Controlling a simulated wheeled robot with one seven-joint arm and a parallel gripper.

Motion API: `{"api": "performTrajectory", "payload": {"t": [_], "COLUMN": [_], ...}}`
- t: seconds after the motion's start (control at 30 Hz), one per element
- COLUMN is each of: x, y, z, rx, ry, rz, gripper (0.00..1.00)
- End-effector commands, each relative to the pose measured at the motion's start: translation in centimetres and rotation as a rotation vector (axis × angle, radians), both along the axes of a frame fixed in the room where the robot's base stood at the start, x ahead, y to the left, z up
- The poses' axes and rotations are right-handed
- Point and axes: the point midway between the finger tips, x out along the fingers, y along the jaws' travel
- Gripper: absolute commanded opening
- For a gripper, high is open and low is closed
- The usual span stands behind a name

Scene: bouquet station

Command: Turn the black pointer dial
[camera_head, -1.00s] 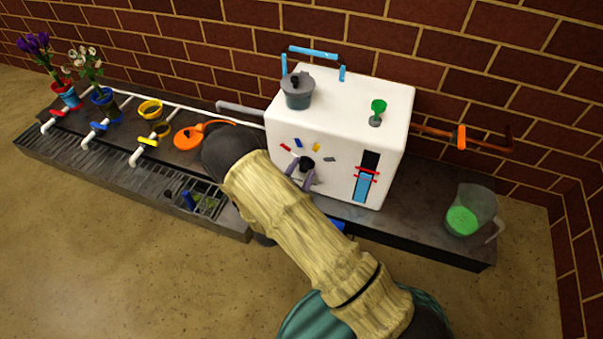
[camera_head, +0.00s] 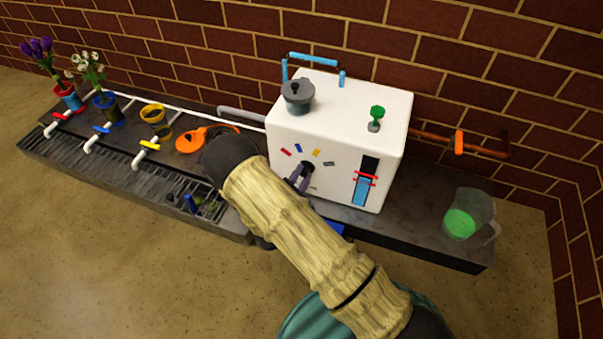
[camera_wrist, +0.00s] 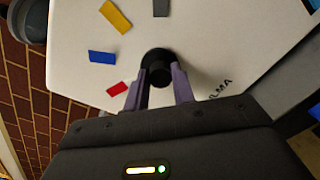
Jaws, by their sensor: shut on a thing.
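The black pointer dial (camera_head: 308,167) is on the front face of the white box (camera_head: 345,110). Red, blue, yellow and grey marks are arranged in an arc around it. In the wrist view the dial (camera_wrist: 158,61) sits between the purple fingers of my gripper (camera_wrist: 160,85), which is shut on it. In the head view my gripper (camera_head: 300,178) meets the dial from the front, below the colour marks. The dial's pointer tip is hidden, so I cannot tell which mark it faces.
The box carries a grey lidded pot (camera_head: 298,96), a green knob (camera_head: 376,113) and a blue-filled gauge (camera_head: 364,185). A jug with green liquid (camera_head: 462,222) stands right. Flower pots (camera_head: 106,104), valves and an orange pan (camera_head: 190,140) stand left.

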Motion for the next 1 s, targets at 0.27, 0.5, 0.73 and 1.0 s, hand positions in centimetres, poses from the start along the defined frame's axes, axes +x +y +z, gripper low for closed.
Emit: {"api": "performTrajectory", "payload": {"t": [0.27,0.5,0.73,1.0], "x": [0.17,0.17,0.2,0.19], "y": [-0.12,-0.17,-0.2,-0.3], "z": [0.68,0.65,0.61,0.55], "rx": [0.198,0.41,0.616,0.857], "ry": [-0.073,-0.15,-0.226,-0.315], "rz": [-0.001,0.0,0.0,-0.002], "gripper": [0.02,0.02,0.02,0.02]}}
